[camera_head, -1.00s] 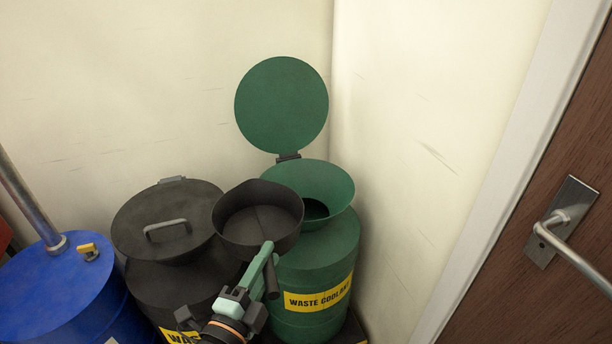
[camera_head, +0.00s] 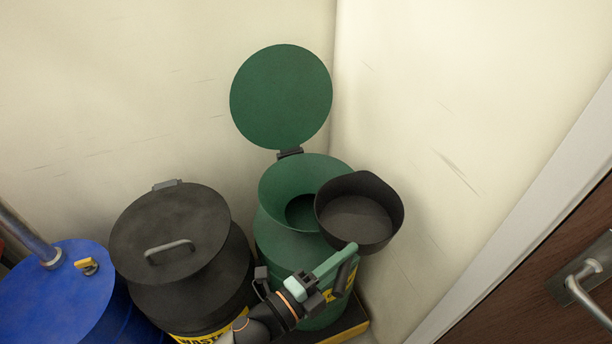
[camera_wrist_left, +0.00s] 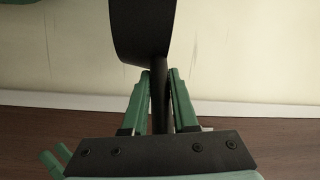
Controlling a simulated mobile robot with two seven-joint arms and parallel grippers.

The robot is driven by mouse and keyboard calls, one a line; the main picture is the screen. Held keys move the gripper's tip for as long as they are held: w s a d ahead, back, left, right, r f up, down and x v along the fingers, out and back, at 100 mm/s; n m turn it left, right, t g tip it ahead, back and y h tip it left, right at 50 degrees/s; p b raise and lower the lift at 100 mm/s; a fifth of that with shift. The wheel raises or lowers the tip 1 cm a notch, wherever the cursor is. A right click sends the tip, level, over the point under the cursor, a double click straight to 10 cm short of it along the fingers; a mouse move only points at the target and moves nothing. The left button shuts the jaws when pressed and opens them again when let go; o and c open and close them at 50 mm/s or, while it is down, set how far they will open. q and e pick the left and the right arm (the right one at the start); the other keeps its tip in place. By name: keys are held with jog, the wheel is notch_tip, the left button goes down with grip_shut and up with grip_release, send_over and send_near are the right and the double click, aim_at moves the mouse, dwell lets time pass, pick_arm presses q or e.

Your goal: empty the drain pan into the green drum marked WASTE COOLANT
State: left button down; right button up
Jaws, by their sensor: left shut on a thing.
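The green drum (camera_head: 283,250) stands in the corner with its round lid (camera_head: 282,97) raised and its wide funnel mouth (camera_head: 277,187) open. Its yellow label is mostly hidden behind my arm and the pan. The black drain pan (camera_head: 358,212) is above the right side of the drum, overlapping the funnel's right rim in the head view. Its inside looks dark; I cannot tell how much liquid it holds. My left gripper (camera_head: 347,254) is shut on the pan's handle (camera_wrist_left: 159,95), and the pan (camera_wrist_left: 142,30) shows beyond the fingers in the left wrist view. My right gripper is not in view.
A black drum (camera_head: 190,283) with a closed, handled lid (camera_head: 172,225) stands left of the green one. A blue drum (camera_head: 55,300) with a yellow tap and metal pipe is at far left. Walls close in behind and right; a brown door (camera_head: 540,310) is at lower right.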

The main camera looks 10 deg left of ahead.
pick_arm(q)
jog(key=shift+w+d+r+m, duration=0.1)
jog(key=shift+w+d+m, duration=0.05)
jog(key=shift+d+m, duration=0.15)
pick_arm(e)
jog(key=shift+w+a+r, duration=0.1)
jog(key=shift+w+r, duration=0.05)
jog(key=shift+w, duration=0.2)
pick_arm(q)
jog(key=shift+r, duration=0.1)
